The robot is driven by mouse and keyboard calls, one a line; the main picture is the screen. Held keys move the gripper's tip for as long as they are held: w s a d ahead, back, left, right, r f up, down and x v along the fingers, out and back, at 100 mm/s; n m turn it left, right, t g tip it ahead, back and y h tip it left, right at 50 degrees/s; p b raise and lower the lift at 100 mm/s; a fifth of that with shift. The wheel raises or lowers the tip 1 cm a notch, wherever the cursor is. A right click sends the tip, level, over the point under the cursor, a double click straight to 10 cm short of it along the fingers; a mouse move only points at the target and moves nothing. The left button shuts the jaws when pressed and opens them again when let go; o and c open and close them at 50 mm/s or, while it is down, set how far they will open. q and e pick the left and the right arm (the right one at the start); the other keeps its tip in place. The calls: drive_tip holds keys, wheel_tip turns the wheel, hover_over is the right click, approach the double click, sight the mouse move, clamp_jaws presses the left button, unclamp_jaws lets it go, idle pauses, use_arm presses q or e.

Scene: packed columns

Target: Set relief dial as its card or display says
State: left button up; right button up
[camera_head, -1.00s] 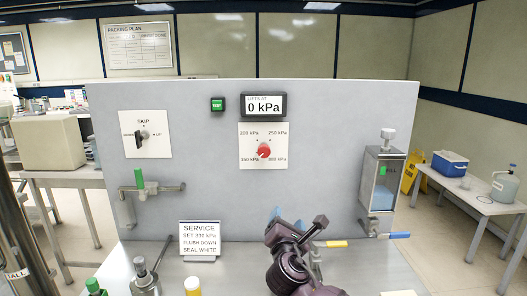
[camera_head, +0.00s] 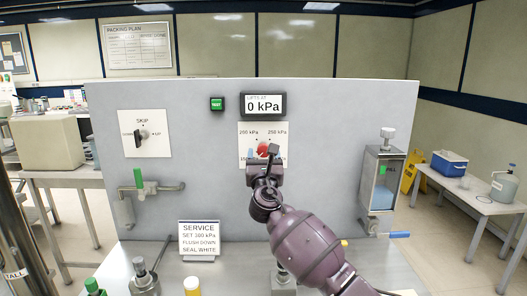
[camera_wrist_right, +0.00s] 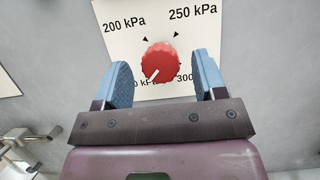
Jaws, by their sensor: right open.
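The red relief dial (camera_head: 263,150) sits on a white plate on the grey panel, with marks for 200, 250 and 300 kPa and a partly covered lower-left mark. In the right wrist view the dial (camera_wrist_right: 161,62) has its white pointer line toward the lower left. My right gripper (camera_wrist_right: 163,82) is open, its blue fingers on either side of and just below the dial, apart from it. In the head view my right gripper (camera_head: 266,160) covers the plate's lower part. The display (camera_head: 263,105) reads 0 kPa. The service card (camera_head: 200,238) says set 300 kPa, flush down, seal white.
A green button (camera_head: 217,104) is left of the display. A skip selector (camera_head: 142,135) and a green-handled valve (camera_head: 140,182) are on the panel's left. A clear container (camera_head: 381,180) hangs at right. Bottles stand along the bench front.

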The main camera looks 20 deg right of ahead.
drive_tip(key=shift+x, duration=1.4)
drive_tip(key=c, duration=0.9)
